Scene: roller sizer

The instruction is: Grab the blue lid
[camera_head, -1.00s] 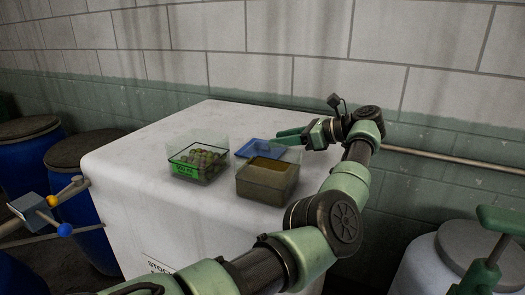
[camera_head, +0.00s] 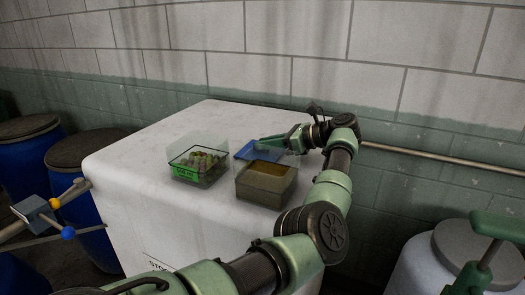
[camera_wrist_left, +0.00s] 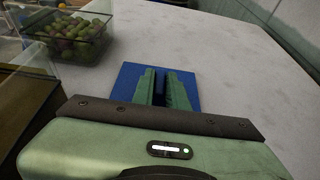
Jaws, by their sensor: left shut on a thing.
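The blue lid (camera_head: 244,150) is flat and square. It is at the back of the white surface, behind the clear box of brown liquid. In the wrist view the blue lid (camera_wrist_left: 127,90) shows on both sides of my left gripper's fingers. My left gripper (camera_head: 264,143) reaches over it from the right, and in the wrist view the gripper (camera_wrist_left: 161,78) is closed on it. The exact point of grip is hidden between the fingers. I cannot tell whether the lid is lifted off the surface. My right gripper is not seen.
A clear box with a green label (camera_head: 186,172) holds several olives, left of the lid. The box of brown liquid (camera_head: 266,190) stands in front. The white surface (camera_head: 150,150) is clear to the left. A tiled wall (camera_head: 300,75) is behind, and blue drums (camera_head: 30,160) stand left.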

